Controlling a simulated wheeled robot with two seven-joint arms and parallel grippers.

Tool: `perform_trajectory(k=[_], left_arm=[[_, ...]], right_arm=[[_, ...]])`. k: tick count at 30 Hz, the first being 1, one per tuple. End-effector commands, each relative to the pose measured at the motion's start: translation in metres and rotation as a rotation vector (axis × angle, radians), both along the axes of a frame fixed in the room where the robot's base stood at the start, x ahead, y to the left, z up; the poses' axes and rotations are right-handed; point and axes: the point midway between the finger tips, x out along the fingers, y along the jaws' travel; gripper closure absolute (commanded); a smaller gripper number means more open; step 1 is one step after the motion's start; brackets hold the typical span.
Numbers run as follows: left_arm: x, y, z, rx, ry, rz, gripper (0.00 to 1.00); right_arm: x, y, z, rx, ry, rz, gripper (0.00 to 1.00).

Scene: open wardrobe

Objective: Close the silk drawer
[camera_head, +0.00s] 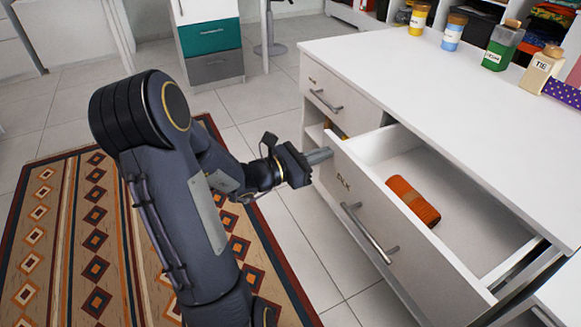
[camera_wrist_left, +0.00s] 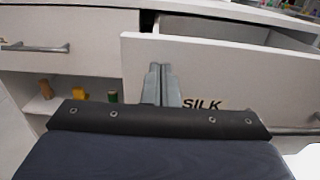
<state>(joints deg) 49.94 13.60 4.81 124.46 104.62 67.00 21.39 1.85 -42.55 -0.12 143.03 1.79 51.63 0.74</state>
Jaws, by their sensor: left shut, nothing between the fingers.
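The silk drawer (camera_head: 374,213) is a white drawer pulled well out of the white cabinet, with a metal bar handle (camera_head: 368,233) on its front. An orange rolled cloth (camera_head: 413,201) lies inside it. My left gripper (camera_head: 320,155) is shut and empty, at the upper left end of the drawer front. In the left wrist view the shut fingers (camera_wrist_left: 160,86) overlap the drawer front (camera_wrist_left: 225,85), left of the SILK label (camera_wrist_left: 202,104). I cannot tell whether they touch it. My right gripper is not in view.
A closed drawer (camera_head: 335,95) with its own handle sits left of the silk drawer. Jars and bottles (camera_head: 503,45) stand at the back of the white countertop (camera_head: 420,75). A patterned rug (camera_head: 85,230) covers the floor below my left arm.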

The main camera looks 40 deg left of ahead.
Motion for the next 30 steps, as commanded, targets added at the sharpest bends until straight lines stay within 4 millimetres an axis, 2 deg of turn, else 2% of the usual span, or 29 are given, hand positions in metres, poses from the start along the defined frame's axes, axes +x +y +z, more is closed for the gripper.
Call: perform_trajectory(k=[1, 6, 15, 22, 30], left_arm=[[0.015, -0.007, 0.0, -0.001, -0.004, -0.01, 1.0], [0.06, -0.023, -0.001, -0.001, -0.004, -0.009, 1.0], [0.131, -0.049, -0.001, -0.001, -0.003, -0.006, 1.0], [0.168, -0.061, -0.001, -0.001, -0.002, -0.002, 1.0], [0.187, -0.067, 0.0, 0.0, -0.001, -0.001, 1.0]], right_arm=[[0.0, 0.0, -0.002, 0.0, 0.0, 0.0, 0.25], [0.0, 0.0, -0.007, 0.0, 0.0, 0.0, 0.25], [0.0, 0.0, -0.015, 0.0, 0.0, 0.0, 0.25], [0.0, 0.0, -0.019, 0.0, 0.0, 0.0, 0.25], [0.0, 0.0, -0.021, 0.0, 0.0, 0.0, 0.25]])
